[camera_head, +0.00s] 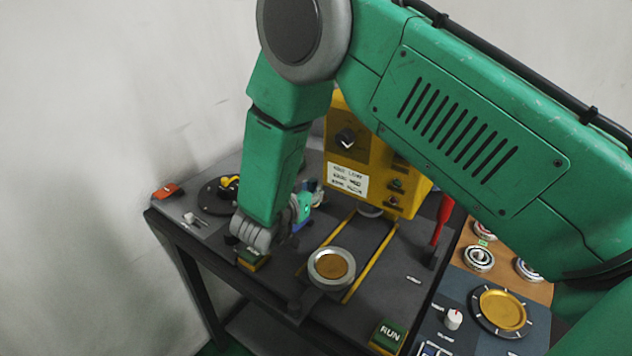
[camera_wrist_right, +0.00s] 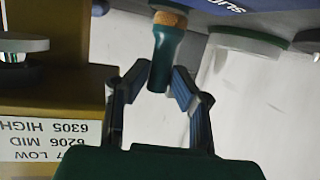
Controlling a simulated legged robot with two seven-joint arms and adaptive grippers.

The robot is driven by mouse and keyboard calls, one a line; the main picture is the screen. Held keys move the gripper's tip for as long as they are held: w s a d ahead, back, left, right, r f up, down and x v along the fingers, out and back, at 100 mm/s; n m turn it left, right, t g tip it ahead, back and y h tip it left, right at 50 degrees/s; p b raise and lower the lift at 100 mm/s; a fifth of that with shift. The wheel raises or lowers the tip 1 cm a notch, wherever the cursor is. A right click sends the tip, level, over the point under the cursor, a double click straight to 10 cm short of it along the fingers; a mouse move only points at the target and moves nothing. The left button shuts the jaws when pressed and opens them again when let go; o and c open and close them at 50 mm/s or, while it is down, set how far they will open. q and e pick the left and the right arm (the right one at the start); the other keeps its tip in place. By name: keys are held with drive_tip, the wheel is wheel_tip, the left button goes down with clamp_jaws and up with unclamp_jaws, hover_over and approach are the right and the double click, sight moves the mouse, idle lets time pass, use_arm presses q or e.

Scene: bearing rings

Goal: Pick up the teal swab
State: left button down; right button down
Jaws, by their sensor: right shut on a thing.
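The teal swab (camera_wrist_right: 164,60) shows in the wrist view as a short dark teal handle with a tan tip at the picture's top. My right gripper (camera_wrist_right: 160,84) is shut on the handle, one finger on each side. In the head view my right gripper (camera_head: 303,208) is at the end of the green arm, in front of the yellow machine and above the dark bench. The arm partly covers it, and I cannot make out the swab clearly there. My left gripper is not in view.
The yellow machine (camera_head: 350,178) stands close behind the gripper; its label (camera_wrist_right: 50,140) appears upside down in the wrist view. A red-handled tool (camera_head: 441,220) and bearing rings (camera_head: 479,258) are to the right.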

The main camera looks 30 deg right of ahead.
drive_tip(key=s+a, duration=0.1)
drive_tip(key=a, duration=0.1)
drive_tip(key=s+a, duration=0.3)
drive_tip(key=a, duration=0.2)
drive_tip(key=shift+s, duration=0.4)
wheel_tip(320, 180, up, 14)
drive_tip(key=p, duration=0.1)
drive_tip(key=shift+p, duration=0.4)
drive_tip(key=shift+f, duration=0.1)
